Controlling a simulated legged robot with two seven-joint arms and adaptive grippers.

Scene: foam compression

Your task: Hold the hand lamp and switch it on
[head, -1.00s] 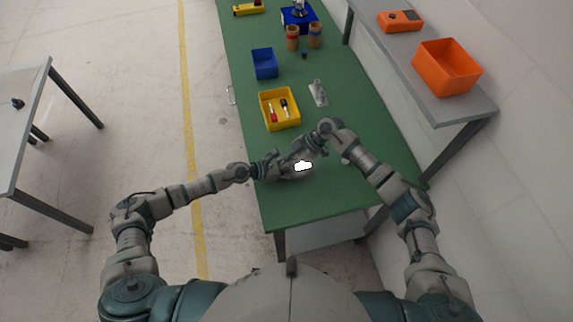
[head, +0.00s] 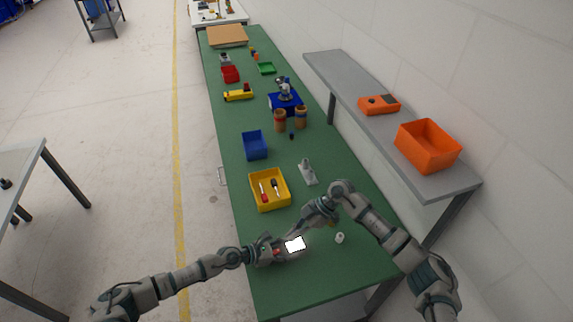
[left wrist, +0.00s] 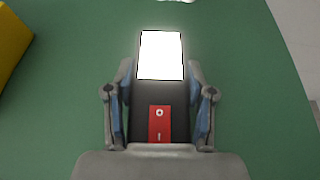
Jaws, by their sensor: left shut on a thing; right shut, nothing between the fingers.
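The hand lamp shows in the left wrist view with a dark body (left wrist: 140,98), a red rocker switch (left wrist: 160,124) and a bright white, glowing panel (left wrist: 161,55). My left gripper (left wrist: 160,105) is shut on the lamp body, one finger on each side. In the head view the glowing lamp (head: 295,244) is over the near part of the green table, with my left gripper (head: 268,250) at its left end. My right gripper (head: 290,232) is shut and empty, close behind the lamp; its fingertips are small and partly hidden. I cannot tell whether it touches the lamp.
A yellow bin (head: 284,203) with two tools stands behind the lamp on the green table (head: 275,300). A blue bin (head: 255,146) and a grey-white tool (head: 307,172) are farther back. A small white piece (head: 340,238) lies to the right. A grey shelf (head: 400,140) runs along the wall.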

